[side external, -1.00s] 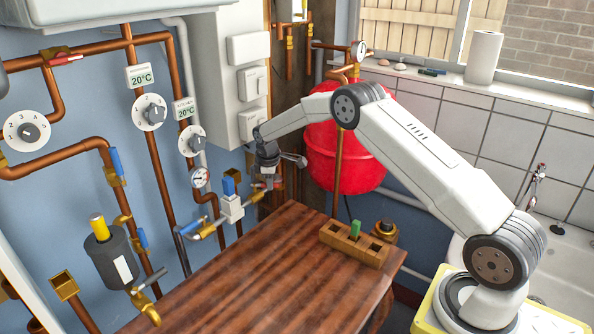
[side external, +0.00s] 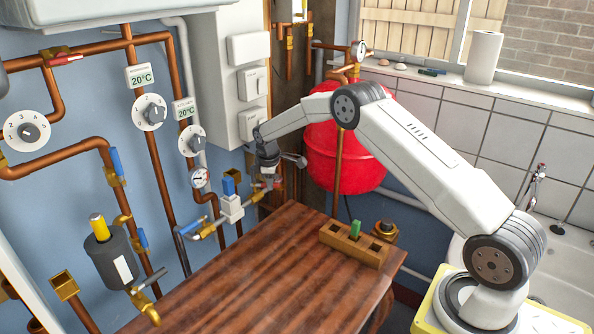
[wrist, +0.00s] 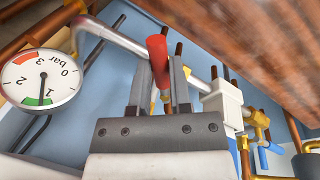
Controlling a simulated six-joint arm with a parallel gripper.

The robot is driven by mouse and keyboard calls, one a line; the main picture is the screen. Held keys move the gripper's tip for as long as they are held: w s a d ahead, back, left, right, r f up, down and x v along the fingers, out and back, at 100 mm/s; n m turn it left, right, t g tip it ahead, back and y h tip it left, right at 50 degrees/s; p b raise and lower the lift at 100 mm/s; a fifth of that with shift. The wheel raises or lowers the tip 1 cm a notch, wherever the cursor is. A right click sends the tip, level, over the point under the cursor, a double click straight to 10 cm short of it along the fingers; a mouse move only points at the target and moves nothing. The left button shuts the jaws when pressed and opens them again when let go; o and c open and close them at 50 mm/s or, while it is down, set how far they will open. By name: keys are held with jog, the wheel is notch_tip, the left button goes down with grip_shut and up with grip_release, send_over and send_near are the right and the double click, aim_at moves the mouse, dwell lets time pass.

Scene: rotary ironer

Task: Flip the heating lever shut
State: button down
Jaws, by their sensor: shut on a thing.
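A lever with a red handle (wrist: 157,52) shows in the wrist view, standing up between my two fingertips. My gripper (wrist: 162,66) is shut on this red handle. No label on the lever can be read.
A pressure gauge (wrist: 42,82) is close on the left in the wrist view. A white valve block (side external: 231,207) with a blue top is beside my gripper. The wooden table (side external: 250,280) is mostly bare, with a wooden block (side external: 340,243) at its right. A red tank (side external: 340,150) stands behind.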

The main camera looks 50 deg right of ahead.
jog(key=shift+a, duration=0.1)
dwell(0.6)
jog(key=shift+s+a+m+g, duration=0.1)
jog(key=shift+a+m+g, duration=0.25)
jog(key=shift+m, duration=0.9)
jog(key=shift+s+a+m+g, duration=0.15)
jog(key=shift+a+m, duration=0.45)
jog(key=shift+m, duration=0.6)
jog(key=shift+s+a+m+g, duration=0.15)
jog(key=shift+a+m, duration=0.3)
jog(key=shift+m, duration=0.8)
jog(key=shift+w, duration=0.1)
jog(key=c, duration=0.5)
grip_release()
jog(key=shift+c, duration=0.2)
notch_tip(320, 180, up, 8)
jog(key=a, duration=0.1)
jog(key=shift+a+f, duration=0.15)
jog(key=shift+a, duration=0.15)
